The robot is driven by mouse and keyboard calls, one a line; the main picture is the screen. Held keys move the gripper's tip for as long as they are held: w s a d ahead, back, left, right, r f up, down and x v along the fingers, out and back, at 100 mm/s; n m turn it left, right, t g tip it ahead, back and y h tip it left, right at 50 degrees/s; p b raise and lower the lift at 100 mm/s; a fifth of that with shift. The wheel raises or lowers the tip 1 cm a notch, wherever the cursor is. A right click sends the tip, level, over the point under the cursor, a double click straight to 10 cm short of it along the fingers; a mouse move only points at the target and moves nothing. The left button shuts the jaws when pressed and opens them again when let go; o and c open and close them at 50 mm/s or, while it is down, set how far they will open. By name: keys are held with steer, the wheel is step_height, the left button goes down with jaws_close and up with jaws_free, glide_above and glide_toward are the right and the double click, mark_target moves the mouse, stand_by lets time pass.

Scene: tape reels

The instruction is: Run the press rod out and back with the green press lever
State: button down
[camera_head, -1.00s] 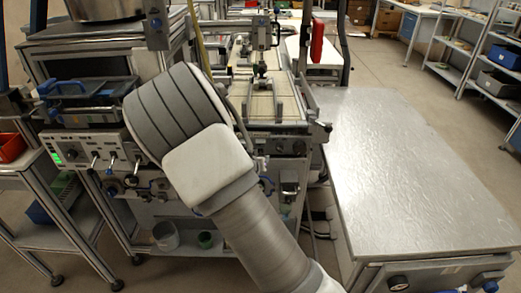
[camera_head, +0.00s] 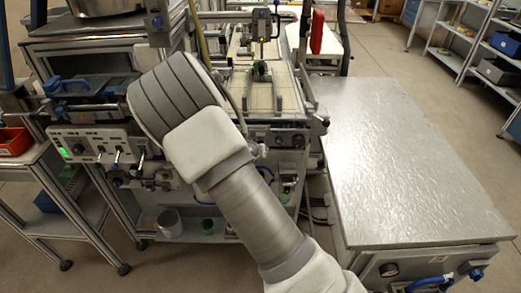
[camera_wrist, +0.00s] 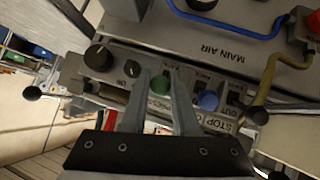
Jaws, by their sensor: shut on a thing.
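In the wrist view my gripper (camera_wrist: 160,72) has its two grey fingers at either side of the green knob of the press lever (camera_wrist: 158,86) and is shut on it. The lever stands on a grey control panel. In the head view my arm hides the gripper and this lever. I cannot make out the press rod for certain. A dark upright with a yellow-marked head (camera_head: 263,26) stands above the bench bed, with a small green-and-dark part (camera_head: 261,70) below it.
A blue knob (camera_wrist: 208,100) sits just right of the green one, and a black knob (camera_wrist: 98,58) to the left. A panel marked MAIN AIR (camera_wrist: 215,55) and a yellow pipe (camera_wrist: 272,75) are close by. A bare metal table (camera_head: 410,160) stands at the right.

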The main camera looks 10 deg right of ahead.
steer(key=c, duration=0.7)
jaws_free()
steer(key=shift+o, duration=0.2)
steer(key=p+v, duration=0.6)
steer(key=v, duration=1.1)
steer(key=shift+s+a, duration=0.15)
steer(key=shift+s, duration=0.1)
